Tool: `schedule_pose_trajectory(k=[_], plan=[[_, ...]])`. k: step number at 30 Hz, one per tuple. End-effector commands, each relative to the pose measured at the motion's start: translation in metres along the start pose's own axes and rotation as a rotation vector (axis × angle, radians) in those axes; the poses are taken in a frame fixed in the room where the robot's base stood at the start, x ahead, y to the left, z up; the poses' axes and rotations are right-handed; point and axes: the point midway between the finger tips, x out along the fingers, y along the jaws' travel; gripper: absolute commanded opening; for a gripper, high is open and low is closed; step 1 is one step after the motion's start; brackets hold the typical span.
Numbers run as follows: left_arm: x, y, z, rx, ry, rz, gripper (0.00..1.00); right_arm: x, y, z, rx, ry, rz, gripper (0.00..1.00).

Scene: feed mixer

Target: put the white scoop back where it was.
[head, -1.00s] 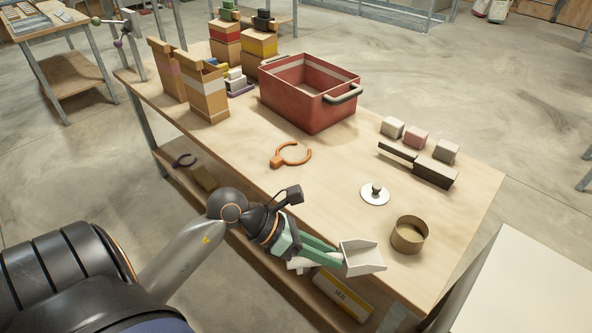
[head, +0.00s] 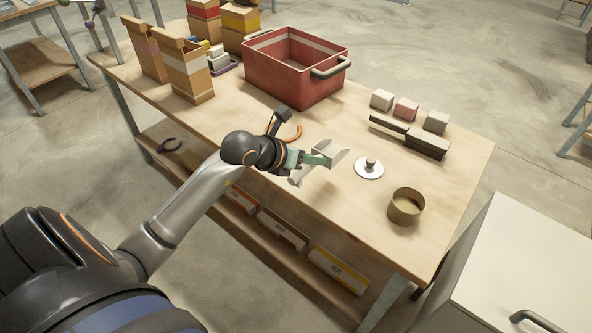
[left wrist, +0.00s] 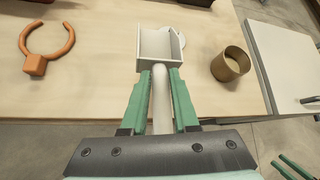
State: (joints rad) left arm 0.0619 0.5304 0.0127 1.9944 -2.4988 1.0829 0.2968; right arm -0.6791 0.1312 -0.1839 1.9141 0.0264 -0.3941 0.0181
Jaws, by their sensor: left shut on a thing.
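The white scoop (head: 331,154) is held by my left gripper (head: 304,162) above the front part of the wooden workbench (head: 350,213). In the left wrist view the scoop's white handle (left wrist: 162,105) runs between the two green fingers of the gripper (left wrist: 160,100), and its open pan (left wrist: 160,44) points away from the wrist. The gripper is shut on the handle. The scoop appears raised off the bench top; its exact height is hard to tell.
A round white lid with a knob (head: 369,168) and an open brass tin (head: 406,207) are right of the scoop. An orange ring tool (left wrist: 47,47) lies left. A red crate (head: 297,75), paper bags (head: 190,75) and several small blocks (head: 406,109) stand farther back.

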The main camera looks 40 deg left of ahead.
Motion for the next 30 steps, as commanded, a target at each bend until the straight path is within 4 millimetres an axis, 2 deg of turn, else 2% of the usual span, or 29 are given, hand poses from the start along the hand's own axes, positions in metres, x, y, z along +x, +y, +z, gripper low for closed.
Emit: schedule_pose_trajectory(k=[1,3,9,16,22,30], plan=[[0.004,0.016,0.001,-0.002,0.003,0.005,0.0,-0.001,0.0,-0.001,0.0,0.0,0.0,0.5],[0.014,0.031,-0.006,-0.004,0.006,0.002,0.0,0.001,0.0,0.0,0.0,0.0,0.0,0.5],[0.034,0.064,-0.019,-0.002,0.002,0.001,0.0,0.003,0.0,0.003,0.0,0.0,0.0,0.5],[0.044,0.08,-0.025,-0.001,0.0,0.0,0.0,0.004,0.0,0.005,0.0,0.0,0.0,0.5],[0.06,0.086,-0.045,-0.002,0.001,-0.002,0.0,0.004,0.0,0.004,0.0,0.0,0.0,0.5],[0.062,0.087,-0.047,0.002,0.0,-0.002,0.0,0.004,0.0,0.004,0.0,0.0,0.0,0.5]])
